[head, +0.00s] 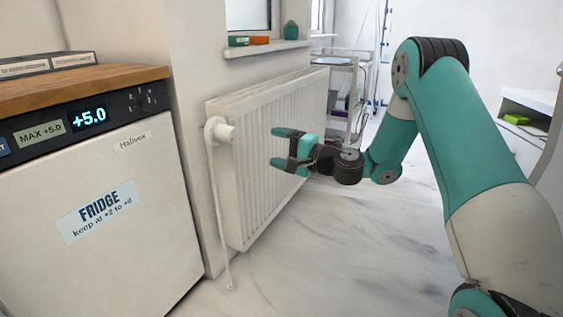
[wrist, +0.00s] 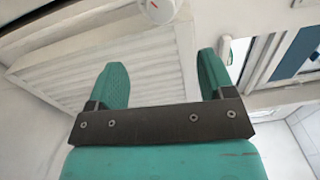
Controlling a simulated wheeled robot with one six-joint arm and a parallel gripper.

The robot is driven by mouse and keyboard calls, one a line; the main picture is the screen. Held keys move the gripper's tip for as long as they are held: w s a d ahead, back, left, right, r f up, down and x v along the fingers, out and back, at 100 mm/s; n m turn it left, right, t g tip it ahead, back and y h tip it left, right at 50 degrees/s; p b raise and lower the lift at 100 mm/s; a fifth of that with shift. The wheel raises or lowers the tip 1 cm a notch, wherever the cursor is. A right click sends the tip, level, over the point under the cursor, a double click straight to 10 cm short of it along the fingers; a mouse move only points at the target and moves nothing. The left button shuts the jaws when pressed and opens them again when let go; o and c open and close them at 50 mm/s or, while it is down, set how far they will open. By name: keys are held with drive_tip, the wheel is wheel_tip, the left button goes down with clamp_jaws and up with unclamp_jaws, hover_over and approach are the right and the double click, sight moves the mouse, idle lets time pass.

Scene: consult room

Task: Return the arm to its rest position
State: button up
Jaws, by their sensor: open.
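My arm is teal and reaches in from the right in the head view, bent at a raised elbow. My gripper (head: 279,148) is at its end, in front of the white radiator (head: 262,200), with its fingers pointing left. In the wrist view my gripper (wrist: 168,80) shows two teal fingers well apart with nothing between them. It is open and empty. Whether any part of it touches the radiator cannot be told.
A fridge (head: 95,225) with a wooden top (head: 80,90) stands at the left. A radiator valve (head: 220,131) and pipe are close to my gripper. Above is a windowsill (head: 265,48) with small items. A trolley (head: 345,105) stands behind. The floor (head: 340,260) is clear.

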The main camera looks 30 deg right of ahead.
drive_tip(key=shift+s+d, duration=0.15)
drive_tip(key=shift+s, duration=0.1)
idle(0.4)
drive_tip(key=s+a+r+n+g+y, duration=0.1)
drive_tip(key=s+a+r+n+g, duration=0.3)
drive_tip(key=s+a+n+g, duration=1.05)
drive_tip(key=s+n+h, duration=0.5)
drive_tip(key=s+h, duration=0.3)
drive_tip(key=s, duration=1.4)
wheel_tip(320, 180, up, 34)
drive_tip(key=p, duration=3.4)
drive_tip(key=shift+w+r+m+y, duration=0.2)
drive_tip(key=shift+w+m+y, duration=0.15)
drive_tip(key=shift+w, duration=0.1)
